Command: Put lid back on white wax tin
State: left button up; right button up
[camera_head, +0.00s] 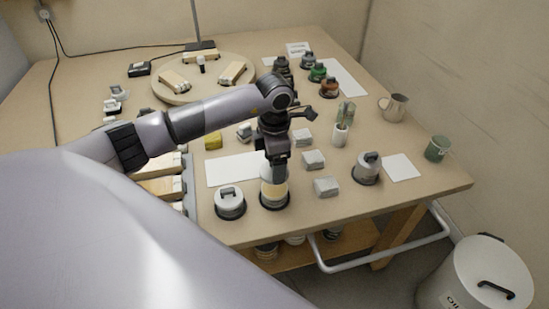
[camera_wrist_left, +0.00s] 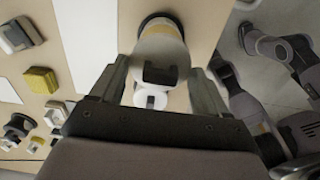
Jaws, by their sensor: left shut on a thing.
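The wax tin (camera_head: 274,190) is pale with a yellowish band and a dark base. It stands upright near the table's front edge, directly under my left gripper (camera_head: 277,177); it also shows in the left wrist view (camera_wrist_left: 163,27). My left gripper, fingers pointing down (camera_wrist_left: 160,80), is shut on a whitish lid with a dark block-like handle (camera_wrist_left: 160,73). The lid is at the top of the tin, in line with it. I cannot tell whether it is seated or slightly above. My right gripper is not in view.
A white lidded tin (camera_head: 230,204) stands close on the left, and a grey-lidded one (camera_head: 367,168) to the right. Several wrapped blocks (camera_head: 313,159) lie just right. A white sheet (camera_head: 222,172) lies behind left. A bin (camera_head: 475,280) stands on the floor.

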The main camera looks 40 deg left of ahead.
aim_at(274, 187)
pick_arm(q)
jog(key=shift+f+b, duration=2)
jog(key=shift+f, duration=0.9)
jog(key=shift+f+b, duration=0.15)
jog(key=shift+b, duration=0.15)
jog(key=o, duration=1)
jog(key=shift+r+p, duration=2.5)
jog(key=shift+r, duration=1.05)
